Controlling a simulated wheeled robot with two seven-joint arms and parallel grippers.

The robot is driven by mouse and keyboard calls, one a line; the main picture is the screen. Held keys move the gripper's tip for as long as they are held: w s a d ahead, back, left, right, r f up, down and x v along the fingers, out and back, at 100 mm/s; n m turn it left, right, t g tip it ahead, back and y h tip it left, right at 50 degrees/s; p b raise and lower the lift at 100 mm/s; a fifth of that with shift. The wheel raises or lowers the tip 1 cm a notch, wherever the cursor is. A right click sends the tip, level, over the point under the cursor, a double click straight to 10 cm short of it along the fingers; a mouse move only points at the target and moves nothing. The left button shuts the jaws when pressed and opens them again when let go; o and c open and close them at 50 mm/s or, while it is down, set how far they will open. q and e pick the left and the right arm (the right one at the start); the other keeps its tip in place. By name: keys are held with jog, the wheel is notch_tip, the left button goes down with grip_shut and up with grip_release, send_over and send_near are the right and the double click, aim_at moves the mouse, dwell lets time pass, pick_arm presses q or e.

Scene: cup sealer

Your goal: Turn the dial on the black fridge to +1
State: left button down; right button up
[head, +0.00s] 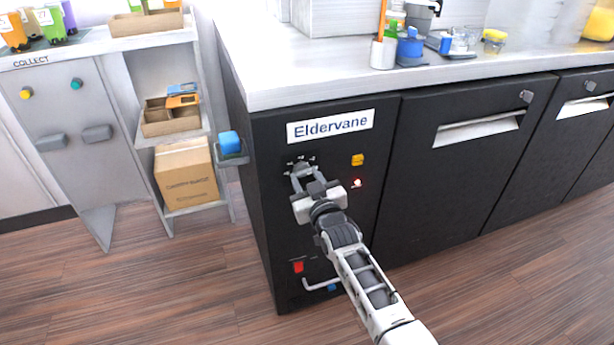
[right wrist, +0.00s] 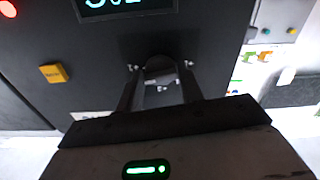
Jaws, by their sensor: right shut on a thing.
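The black fridge (head: 262,205) stands under the counter with an "Eldervane" label (head: 330,126) on its front. Its dial (head: 301,168) is below the label, with small marks above it. My right gripper (head: 304,180) is at the dial, its fingers on either side of it and shut on it. In the right wrist view the dial (right wrist: 158,72) shows between the two fingertips (right wrist: 160,95). The fingers hide much of the dial, and the number it points at is too small to read. My left gripper is not in view.
A yellow button (head: 357,160) and a lit red-white light (head: 357,183) sit right of the dial. A red switch (head: 298,267) and a pale handle (head: 318,286) are low on the front. A blue block (head: 229,142) on a bracket juts from the fridge's left side.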

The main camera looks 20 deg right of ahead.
jog(key=m, duration=0.2)
jog(key=shift+f+m, duration=0.1)
jog(key=shift+m, duration=0.8)
jog(key=o, duration=1)
